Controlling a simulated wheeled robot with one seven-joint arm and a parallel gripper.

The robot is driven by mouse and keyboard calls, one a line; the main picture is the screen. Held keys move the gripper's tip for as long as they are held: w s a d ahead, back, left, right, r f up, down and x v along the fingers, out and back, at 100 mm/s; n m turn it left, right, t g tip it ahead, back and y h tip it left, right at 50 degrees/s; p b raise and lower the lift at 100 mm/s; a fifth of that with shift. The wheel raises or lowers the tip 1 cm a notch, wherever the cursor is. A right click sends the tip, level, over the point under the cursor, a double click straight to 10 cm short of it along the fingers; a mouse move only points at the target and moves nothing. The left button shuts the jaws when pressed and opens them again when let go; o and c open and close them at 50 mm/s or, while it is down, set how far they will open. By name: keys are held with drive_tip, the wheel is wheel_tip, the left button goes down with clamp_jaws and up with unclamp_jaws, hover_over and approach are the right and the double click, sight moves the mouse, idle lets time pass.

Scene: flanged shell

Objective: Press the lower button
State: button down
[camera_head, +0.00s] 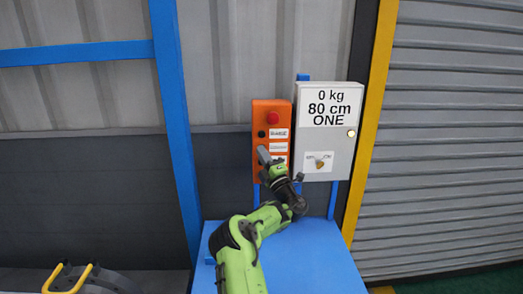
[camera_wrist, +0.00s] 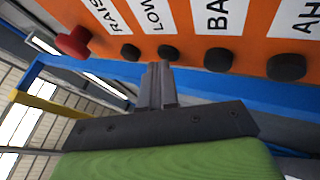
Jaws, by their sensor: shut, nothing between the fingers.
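The orange control panel (camera_head: 285,106) hangs on the wall in the head view, and its surface fills the top of the wrist view (camera_wrist: 250,40). The black lower button (camera_wrist: 168,52) sits beside the partly visible "LOW" label, between the raise button (camera_wrist: 130,52) and a button by the "BA" label (camera_wrist: 218,60). My gripper (camera_wrist: 158,68) is shut and empty, its tips close to the lower button and slightly to its left. I cannot tell whether they touch it. In the head view my gripper (camera_head: 263,153) covers the panel's lower buttons.
A red button (camera_wrist: 72,42) stands out left of the raise button, and another black button (camera_wrist: 287,66) is at the right. A grey box (camera_head: 343,105) reading "0 kg 80 cm ONE" hangs right of the panel. A blue surface (camera_head: 310,255) lies below.

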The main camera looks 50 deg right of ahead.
drive_tip(key=shift+w+d+r, duration=0.2)
drive_tip(key=shift+d, duration=0.1)
idle(0.9)
drive_tip(key=shift+r+p, duration=0.15)
drive_tip(key=shift+p, duration=0.15)
drive_tip(key=shift+a, duration=0.1)
drive_tip(key=shift+s+a+f+b, duration=0.15)
drive_tip(key=shift+f+b, duration=0.3)
drive_tip(key=shift+b, duration=0.25)
drive_tip(key=shift+s+a, duration=0.1)
drive_tip(key=shift+s+a+f, duration=0.1)
drive_tip(key=shift+s+a, duration=0.05)
drive_tip(key=shift+a, duration=0.05)
drive_tip(key=s+a+b, duration=0.3)
drive_tip(key=a, duration=0.1)
drive_tip(key=shift+s+a, duration=0.1)
drive_tip(key=shift+s, duration=0.25)
